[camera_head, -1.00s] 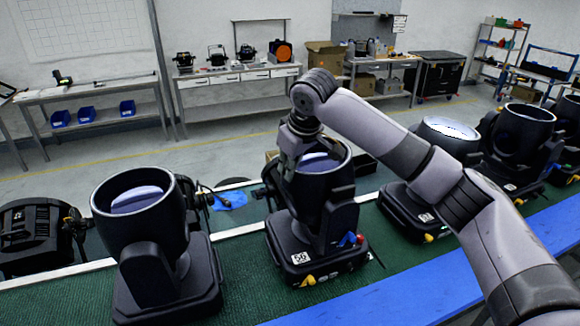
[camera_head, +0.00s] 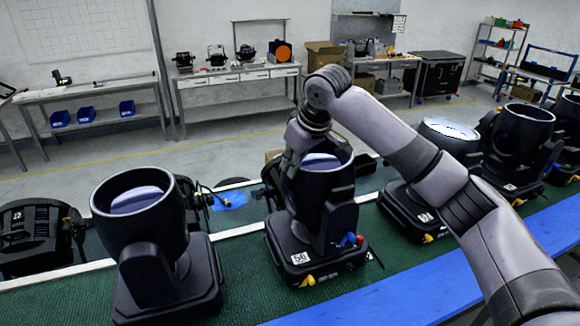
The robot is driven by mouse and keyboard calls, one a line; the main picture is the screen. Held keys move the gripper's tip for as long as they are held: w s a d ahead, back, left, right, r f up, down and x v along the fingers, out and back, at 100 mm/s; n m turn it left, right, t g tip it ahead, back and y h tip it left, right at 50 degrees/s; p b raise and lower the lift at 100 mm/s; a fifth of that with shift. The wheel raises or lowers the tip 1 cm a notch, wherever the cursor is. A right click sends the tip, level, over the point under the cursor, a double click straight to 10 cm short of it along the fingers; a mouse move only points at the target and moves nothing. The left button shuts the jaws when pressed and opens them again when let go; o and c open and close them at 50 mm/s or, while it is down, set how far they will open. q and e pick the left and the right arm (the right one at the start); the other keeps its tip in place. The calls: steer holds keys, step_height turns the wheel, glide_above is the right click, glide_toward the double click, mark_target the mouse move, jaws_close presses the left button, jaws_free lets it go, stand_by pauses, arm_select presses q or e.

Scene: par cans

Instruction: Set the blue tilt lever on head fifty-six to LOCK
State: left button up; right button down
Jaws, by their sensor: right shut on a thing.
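Head fifty-six (camera_head: 325,205) is a black moving-head lamp on the green bench, with a white "56" label (camera_head: 299,258) on its base. Its barrel points up, its round opening leaning a little. A small blue lever (camera_head: 360,240) sits low on the right side of its yoke, beside a red part (camera_head: 350,238). I cannot read any LOCK marking. My right gripper (camera_head: 289,172) comes down at the left edge of the barrel's rim and is shut on it; the fingertips are partly hard to make out against the dark barrel. My left gripper is not in view.
A similar lamp (camera_head: 145,225) stands to the left, and head (camera_head: 425,205) with others stand to the right. A yellow lever (camera_head: 308,281) is on the base front. A blue strip (camera_head: 400,300) runs along the bench's near edge. A blue cloth (camera_head: 230,201) lies behind.

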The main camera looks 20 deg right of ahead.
steer(key=shift+d+r+y, duration=0.3)
steer(key=shift+d+y, duration=0.05)
steer(key=shift+y, duration=0.05)
steer(key=c, duration=1.7)
jaws_free()
steer(key=shift+d, duration=0.1)
steer(key=v, duration=1.2)
steer(key=shift+f, duration=0.1)
